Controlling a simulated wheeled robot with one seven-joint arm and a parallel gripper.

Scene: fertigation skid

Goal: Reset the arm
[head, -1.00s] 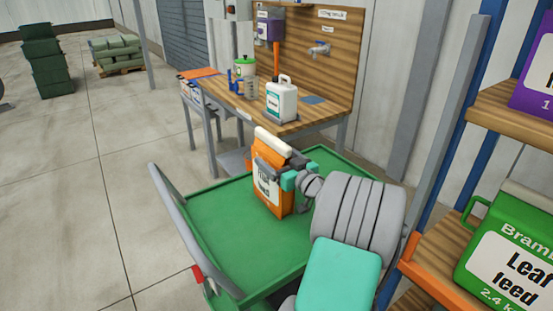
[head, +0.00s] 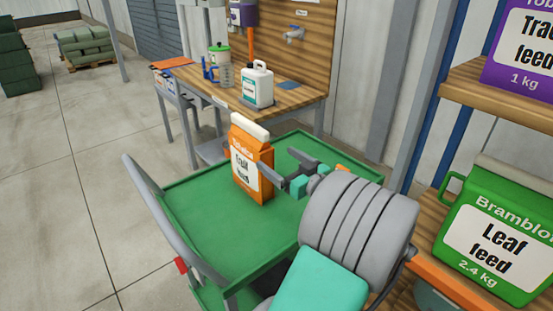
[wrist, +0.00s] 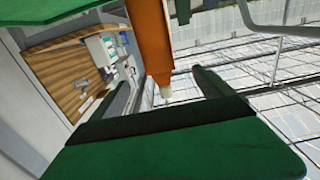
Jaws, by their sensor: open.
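An orange bag (head: 250,172) with a white top and a white "feed" label stands upright on the green trolley (head: 190,215). My gripper (head: 276,160) is open and empty at the bag's right side. One finger lies close in front of the bag's right edge; whether it touches cannot be told. The other finger is apart from the bag, to the right. In the wrist view the bag (wrist: 150,40) appears upside down beyond the spread fingers (wrist: 165,95). My arm reaches in from the lower right and hides part of the trolley.
A wooden bench (head: 225,93) behind the trolley holds a white jug (head: 257,86) and a green-lidded container (head: 220,65). At right, shelves carry a green "Leaf feed" container (head: 495,240) and a purple pack (head: 520,50). Open floor (head: 60,190) lies at left.

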